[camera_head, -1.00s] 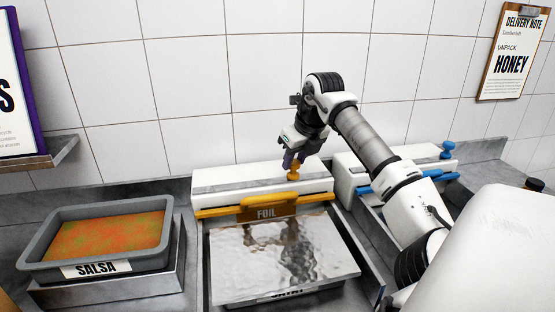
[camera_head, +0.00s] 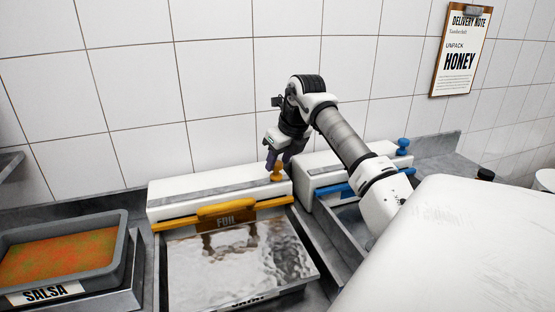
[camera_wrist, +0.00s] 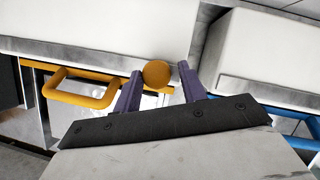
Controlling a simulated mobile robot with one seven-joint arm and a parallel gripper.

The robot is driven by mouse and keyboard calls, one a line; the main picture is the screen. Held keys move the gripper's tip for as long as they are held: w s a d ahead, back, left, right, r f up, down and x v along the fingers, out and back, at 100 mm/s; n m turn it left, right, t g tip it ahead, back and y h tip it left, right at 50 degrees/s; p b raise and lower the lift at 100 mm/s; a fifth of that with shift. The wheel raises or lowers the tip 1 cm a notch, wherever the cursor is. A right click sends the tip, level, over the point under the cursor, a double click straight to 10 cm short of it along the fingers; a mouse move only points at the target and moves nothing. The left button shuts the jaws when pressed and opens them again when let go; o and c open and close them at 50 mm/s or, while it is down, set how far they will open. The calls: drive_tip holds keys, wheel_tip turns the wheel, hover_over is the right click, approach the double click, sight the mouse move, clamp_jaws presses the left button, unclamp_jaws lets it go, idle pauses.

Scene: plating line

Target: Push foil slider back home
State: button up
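The foil dispenser (camera_head: 175,187) is a long white box with an orange front bar and a handle marked FOIL (camera_head: 226,211). Its slider knob (camera_head: 277,173) is round and orange and stands at the box's right end. My gripper (camera_head: 271,160) points down at that end, close to the knob. In the wrist view the knob (camera_wrist: 157,73) shows between the purple fingertips of my gripper (camera_wrist: 160,78), nearer the left one. A gap shows beside the right finger, so the gripper looks open. Whether the left finger touches the knob I cannot tell.
A foil sheet (camera_head: 215,262) covers the tray below the dispenser. A second white dispenser (camera_head: 318,165) with a blue bar and blue knob (camera_head: 403,147) stands just to the right. A SALSA tray (camera_head: 118,245) sits at the left. The tiled wall is close behind.

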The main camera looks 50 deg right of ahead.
drive_tip(key=shift+o, duration=1.1)
drive_tip(key=shift+s+d, duration=0.1)
drive_tip(key=b+v, duration=0.2)
drive_tip(key=v, duration=1.1)
drive_tip(key=shift+r, duration=0.4)
drive_tip(key=shift+s+f, duration=0.1)
